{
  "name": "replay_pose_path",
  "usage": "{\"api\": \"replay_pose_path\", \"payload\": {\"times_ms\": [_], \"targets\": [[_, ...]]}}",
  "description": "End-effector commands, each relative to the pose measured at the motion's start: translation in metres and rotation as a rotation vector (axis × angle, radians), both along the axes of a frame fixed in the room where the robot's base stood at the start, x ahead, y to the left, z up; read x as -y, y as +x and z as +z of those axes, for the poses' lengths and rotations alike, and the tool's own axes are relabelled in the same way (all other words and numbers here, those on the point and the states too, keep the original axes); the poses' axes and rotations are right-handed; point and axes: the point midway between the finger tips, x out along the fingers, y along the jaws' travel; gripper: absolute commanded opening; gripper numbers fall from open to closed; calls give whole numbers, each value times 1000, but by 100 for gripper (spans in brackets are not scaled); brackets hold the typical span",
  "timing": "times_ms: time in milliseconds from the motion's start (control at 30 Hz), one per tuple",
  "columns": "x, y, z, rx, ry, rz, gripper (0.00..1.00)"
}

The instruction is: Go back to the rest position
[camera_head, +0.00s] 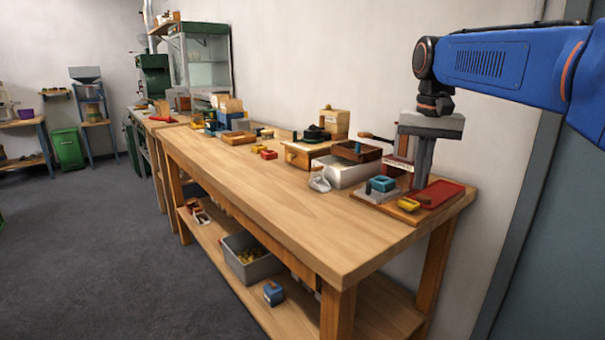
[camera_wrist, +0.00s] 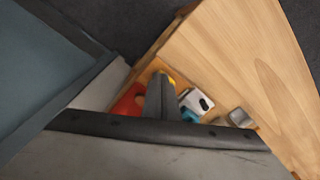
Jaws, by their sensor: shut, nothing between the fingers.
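My gripper (camera_head: 421,184) hangs from the blue arm at the right, pointing down above the right end of the wooden workbench (camera_head: 270,205). Its fingers look closed together with nothing between them. In the wrist view the gripper (camera_wrist: 159,80) shows as one dark finger shape over the bench corner. It partly hides a red tray (camera_head: 440,192), which also shows in the wrist view (camera_wrist: 127,103). I cannot tell the exact height of the fingertips above the tray.
Near the gripper stand a blue block-like item (camera_head: 382,184), a yellow item (camera_head: 408,204), a white bin (camera_head: 346,173) and a metal scoop (camera_head: 319,182). A grey bin (camera_head: 252,266) sits on the lower shelf. The bench's front middle is clear. A wall and door frame are close at right.

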Motion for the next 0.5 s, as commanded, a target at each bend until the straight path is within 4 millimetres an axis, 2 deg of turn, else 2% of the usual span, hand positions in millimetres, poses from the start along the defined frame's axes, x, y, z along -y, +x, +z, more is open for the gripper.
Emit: {"api": "replay_pose_path", "payload": {"times_ms": [33,267,500], "targets": [[0,-16,-6,17,-1,15,0],[-2,-75,-43,96,-11,97,0],[-3,-135,-93,180,-27,181,0]]}}
